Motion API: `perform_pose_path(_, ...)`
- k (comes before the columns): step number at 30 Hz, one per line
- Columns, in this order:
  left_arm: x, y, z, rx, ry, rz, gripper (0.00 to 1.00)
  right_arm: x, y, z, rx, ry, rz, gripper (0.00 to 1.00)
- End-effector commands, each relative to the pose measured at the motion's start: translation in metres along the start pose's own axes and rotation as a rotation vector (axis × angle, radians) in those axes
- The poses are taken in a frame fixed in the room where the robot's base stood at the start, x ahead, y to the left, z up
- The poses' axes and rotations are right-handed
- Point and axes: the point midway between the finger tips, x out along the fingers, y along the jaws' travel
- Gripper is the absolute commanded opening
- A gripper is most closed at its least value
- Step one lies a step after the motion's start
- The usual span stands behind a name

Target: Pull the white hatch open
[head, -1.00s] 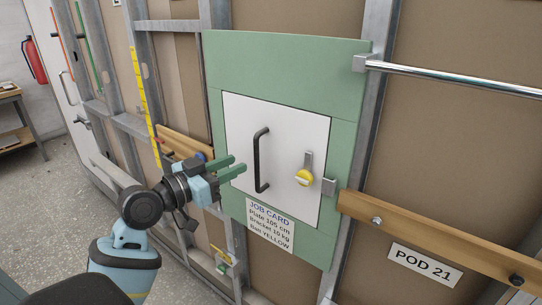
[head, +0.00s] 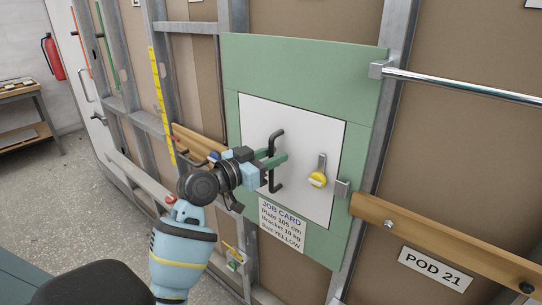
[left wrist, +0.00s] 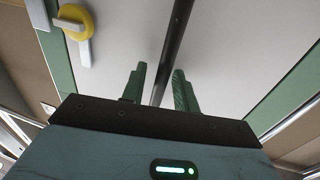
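The white hatch (head: 298,132) is set flush in a green panel (head: 300,62) and looks closed. A black vertical bar handle (head: 272,180) is on its left half. A yellow knob with a grey lever (head: 318,179) is on its right, the lever pointing up. My left gripper (head: 277,161) is at the middle of the handle. In the left wrist view its green fingers (left wrist: 158,85) stand apart on either side of the black bar (left wrist: 172,48), with small gaps showing. The yellow knob also shows there (left wrist: 75,20). My right gripper is not in view.
A job card (head: 282,225) is below the hatch. A chrome rail (head: 455,85) and a wooden rail (head: 440,240) run to the right. Floor is open at left, with a bench (head: 25,95) farther off.

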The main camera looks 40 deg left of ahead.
Motion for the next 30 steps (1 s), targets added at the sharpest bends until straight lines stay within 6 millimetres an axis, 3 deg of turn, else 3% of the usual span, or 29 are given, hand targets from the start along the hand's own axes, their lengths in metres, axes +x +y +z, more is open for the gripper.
perform_pose_path(1, 0.000, 0.000, 0.000, 0.000, 0.000, 0.000, 0.29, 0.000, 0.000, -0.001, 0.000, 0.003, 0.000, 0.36)
perform_pose_path(8, 0.000, 0.000, 0.000, -0.001, 0.000, 0.000, 0.00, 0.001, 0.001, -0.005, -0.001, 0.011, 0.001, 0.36)
perform_pose_path(20, -0.001, 0.000, 0.001, 0.001, -0.002, 0.009, 0.00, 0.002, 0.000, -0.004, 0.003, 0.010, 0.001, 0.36)
perform_pose_path(30, -0.012, -0.002, 0.006, 0.005, -0.010, 0.142, 0.00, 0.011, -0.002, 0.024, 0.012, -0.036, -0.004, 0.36)
